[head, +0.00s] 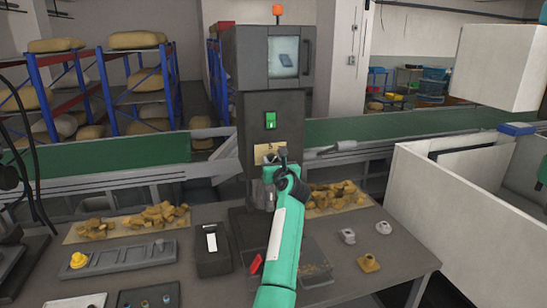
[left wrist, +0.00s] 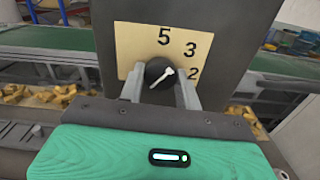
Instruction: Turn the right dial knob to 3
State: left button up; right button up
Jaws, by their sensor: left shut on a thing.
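The dial knob (left wrist: 158,70) is round and black with a white pointer, set on a cream plate (left wrist: 130,40) marked 5, 3 and 2. The pointer slants up and right, roughly toward the 3; its exact setting is hard to tell. My left gripper (left wrist: 160,88) is shut on the knob, one finger on each side. In the head view my left gripper (head: 276,160) reaches the front of the dark machine (head: 262,110), and the arm hides the knob there. Part of the plate (head: 285,147) shows above the gripper. My right gripper is not in view.
The machine has a window (head: 284,57) and a green switch (head: 270,120). A grey table (head: 185,240) in front holds trays of yellow-brown chunks, a panel with a yellow knob (head: 78,260) and a dark box (head: 212,250). Pale walls (head: 450,200) stand at right.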

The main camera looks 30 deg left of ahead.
pick_arm(q)
jog(key=shift+m+p, duration=0.5)
jog(key=shift+m, duration=0.2)
jog(key=o, duration=1)
